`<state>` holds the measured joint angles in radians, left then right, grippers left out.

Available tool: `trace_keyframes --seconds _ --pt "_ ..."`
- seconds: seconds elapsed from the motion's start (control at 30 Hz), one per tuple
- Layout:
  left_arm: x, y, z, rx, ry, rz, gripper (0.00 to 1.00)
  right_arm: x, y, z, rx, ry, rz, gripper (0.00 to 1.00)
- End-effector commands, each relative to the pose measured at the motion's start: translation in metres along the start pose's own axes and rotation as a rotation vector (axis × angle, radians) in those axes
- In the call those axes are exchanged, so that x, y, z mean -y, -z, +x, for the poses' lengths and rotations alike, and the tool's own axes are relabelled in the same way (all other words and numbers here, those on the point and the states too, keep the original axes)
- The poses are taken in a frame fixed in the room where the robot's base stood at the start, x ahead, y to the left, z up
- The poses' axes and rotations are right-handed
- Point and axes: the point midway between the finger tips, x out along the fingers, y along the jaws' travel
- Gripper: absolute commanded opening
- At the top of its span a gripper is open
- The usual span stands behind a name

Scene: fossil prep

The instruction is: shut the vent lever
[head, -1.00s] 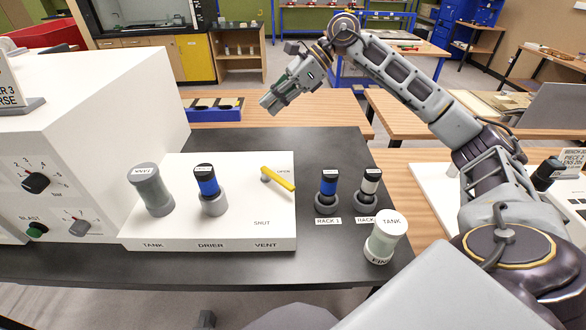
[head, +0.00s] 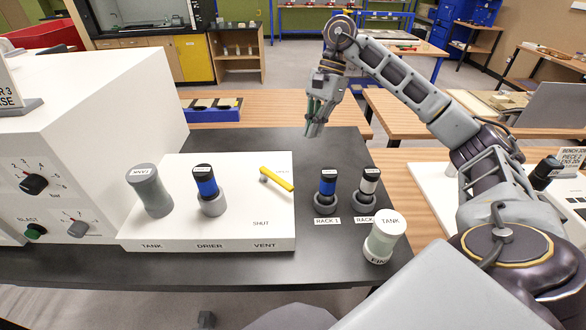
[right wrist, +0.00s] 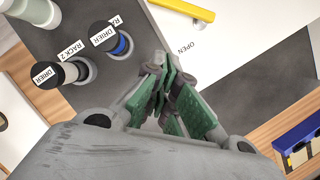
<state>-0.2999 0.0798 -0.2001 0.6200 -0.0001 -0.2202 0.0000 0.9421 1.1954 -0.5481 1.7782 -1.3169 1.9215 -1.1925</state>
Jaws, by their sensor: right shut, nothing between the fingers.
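The yellow vent lever (head: 276,179) sits on the white panel (head: 250,230) above the VENT label. It slants down to the right, its pivot at the upper left, and its far end lies near the panel's right edge. The printed word SHUT is below it. In the right wrist view the lever (right wrist: 183,12) shows at the top edge, with the word OPEN beside it. My right gripper (head: 313,132) is shut and empty, pointing down above the black bench behind the panel and to the right of the lever, apart from it. My left gripper is not in view.
On the panel stand a grey TANK cylinder (head: 151,193) and a blue-banded DRIER cylinder (head: 208,190). Right of the panel are two racked cylinders (head: 327,188) (head: 368,187) and a pale TANK jar (head: 385,238). A white cabinet (head: 90,130) stands at left. The bench behind the panel is clear.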

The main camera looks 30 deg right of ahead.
Motion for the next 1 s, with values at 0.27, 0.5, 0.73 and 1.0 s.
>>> trace_keyframes --seconds 0.27,0.5,0.73,1.0 --pt "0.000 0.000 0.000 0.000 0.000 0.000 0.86 0.000 0.000 0.000 0.001 0.001 -0.017 0.00" --pt "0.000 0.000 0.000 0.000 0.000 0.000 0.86 0.000 0.000 0.001 0.001 0.002 -0.016 0.00" --pt "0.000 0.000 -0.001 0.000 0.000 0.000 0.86 0.000 0.000 0.011 0.001 0.000 -0.014 0.00" --pt "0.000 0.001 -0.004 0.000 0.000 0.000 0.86 0.000 0.000 0.037 0.001 -0.001 -0.014 0.00"
